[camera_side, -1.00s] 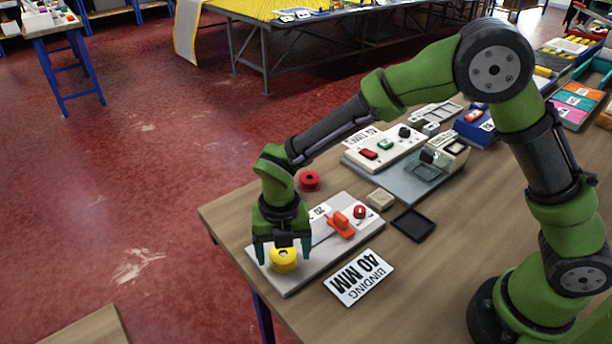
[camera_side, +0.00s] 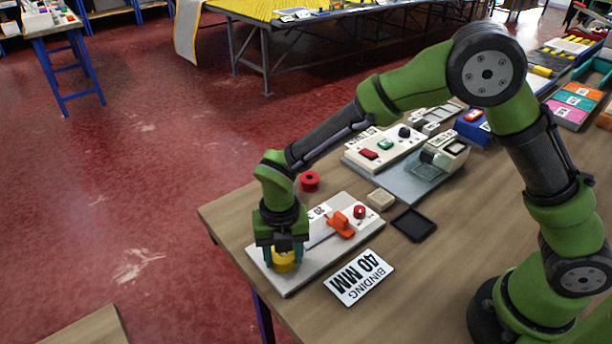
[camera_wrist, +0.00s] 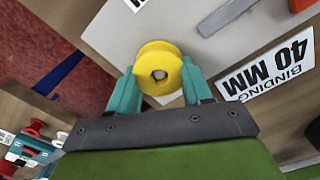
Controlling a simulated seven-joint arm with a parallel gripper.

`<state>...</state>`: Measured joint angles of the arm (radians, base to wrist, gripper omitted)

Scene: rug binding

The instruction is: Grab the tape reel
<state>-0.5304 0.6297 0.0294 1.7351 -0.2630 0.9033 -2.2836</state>
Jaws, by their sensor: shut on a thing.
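The yellow tape reel (camera_side: 285,262) is at the left end of the pale grey board (camera_side: 318,262) on the wooden table. My gripper (camera_side: 284,256) points down over it and is shut on the reel, with a finger at each side. In the wrist view the yellow reel (camera_wrist: 159,74) shows its round flange and centre hole between the two teal fingertips (camera_wrist: 160,85). I cannot tell whether the reel still touches the board.
An orange lever (camera_side: 341,224) and a red knob (camera_side: 359,212) stand on the same board. A "BINDING 40 MM" sign (camera_side: 359,278) lies in front. A red reel (camera_side: 309,181) sits behind, near the table edge. A black tray (camera_side: 414,224) and beige block (camera_side: 380,199) are to the right.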

